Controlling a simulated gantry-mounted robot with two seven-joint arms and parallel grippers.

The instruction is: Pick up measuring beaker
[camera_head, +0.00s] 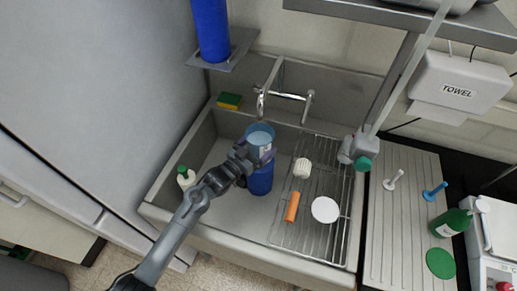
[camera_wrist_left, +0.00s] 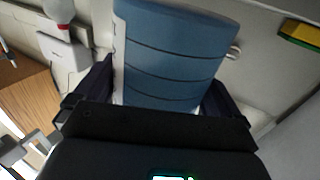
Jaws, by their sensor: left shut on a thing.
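The measuring beaker (camera_head: 261,134) is a translucent blue cylinder with dark graduation lines. My left gripper (camera_head: 247,158) is shut on it, above the sink basin. In the left wrist view the beaker (camera_wrist_left: 170,50) fills the space between the two dark fingers, and its lower part is hidden behind the gripper body. My right gripper is not in view.
A dark blue cylinder (camera_head: 261,181) shows just below the beaker in the sink (camera_head: 219,205). A wire rack (camera_head: 322,240) on the right holds a white disc and an orange item. A faucet (camera_head: 287,96) and sponge (camera_head: 230,100) are at the back.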

